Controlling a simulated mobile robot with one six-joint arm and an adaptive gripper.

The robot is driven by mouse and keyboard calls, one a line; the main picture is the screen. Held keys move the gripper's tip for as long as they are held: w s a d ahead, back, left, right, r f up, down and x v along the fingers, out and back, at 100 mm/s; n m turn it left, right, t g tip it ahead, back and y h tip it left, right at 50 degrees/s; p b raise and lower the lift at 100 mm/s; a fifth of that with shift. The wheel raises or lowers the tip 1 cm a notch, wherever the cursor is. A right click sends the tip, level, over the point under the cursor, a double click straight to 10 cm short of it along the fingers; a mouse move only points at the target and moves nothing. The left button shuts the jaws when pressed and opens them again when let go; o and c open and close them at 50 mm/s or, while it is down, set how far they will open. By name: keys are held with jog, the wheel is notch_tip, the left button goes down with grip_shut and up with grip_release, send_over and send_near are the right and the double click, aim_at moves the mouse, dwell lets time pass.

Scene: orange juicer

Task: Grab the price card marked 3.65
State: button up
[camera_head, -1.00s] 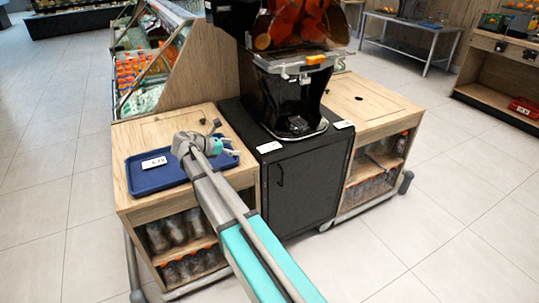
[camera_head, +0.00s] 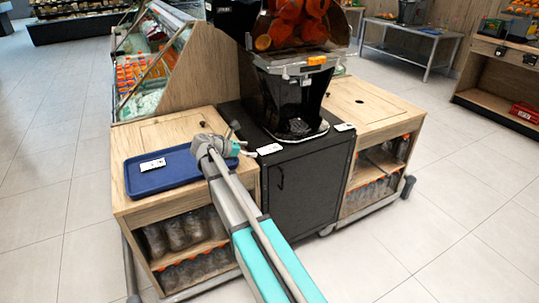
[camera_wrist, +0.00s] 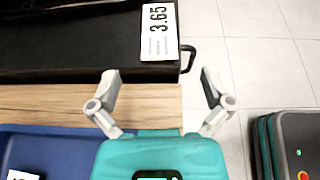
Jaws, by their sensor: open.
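The price card marked 3.65 (camera_wrist: 159,32) is white with black print and lies at the edge of the black cabinet top, near a handle in the wrist view. In the head view this card (camera_head: 269,149) lies on the cabinet's front left, just right of my gripper. My gripper (camera_wrist: 160,78) is open and empty, with its two fingers spread apart. Its fingertips point toward the card but are apart from it in the wrist view. In the head view my arm partly hides the gripper (camera_head: 243,149).
A blue tray (camera_head: 185,178) with another price card (camera_head: 153,164) sits on the left wooden counter (camera_head: 170,127). A black juicer (camera_head: 292,100) stands on the black cabinet (camera_head: 300,185) behind the card. A further card (camera_head: 344,127) lies at the cabinet's right.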

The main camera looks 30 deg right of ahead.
aim_at(266, 150)
jog(key=shift+x, duration=0.9)
jog(key=shift+b+x, duration=1.2)
jog(key=shift+x, duration=1.4)
jog(key=c, duration=1.1)
jog(key=shift+r, duration=0.1)
